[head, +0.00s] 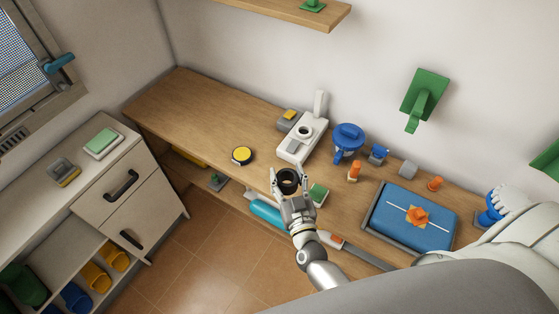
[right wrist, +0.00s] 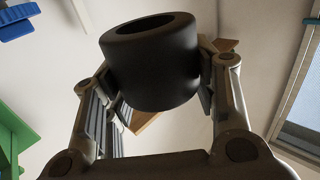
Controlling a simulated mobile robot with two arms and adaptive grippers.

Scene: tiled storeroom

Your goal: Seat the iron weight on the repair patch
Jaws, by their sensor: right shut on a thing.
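The iron weight is a black, thick-walled ring (head: 287,181). My right gripper (head: 289,184) is shut on it, with a finger on either side, and holds it near the front edge of the wooden bench. In the right wrist view, the black weight (right wrist: 152,62) sits tilted between the two fingers, its round opening showing at the top. The repair patch looks to be the orange piece (head: 408,209) on a blue pad (head: 388,222) with a white line across it. An orange knob-like thing stands on the patch. The weight is left of the pad and apart from it. My left gripper is out of view.
The wooden bench (head: 200,108) is clear at its far left. A yellow-topped disc (head: 242,155), a white device (head: 297,145), a blue round-topped thing (head: 347,138) and a small orange-topped piece (head: 354,171) stand around the weight. A grey block (head: 408,169) stands behind the pad.

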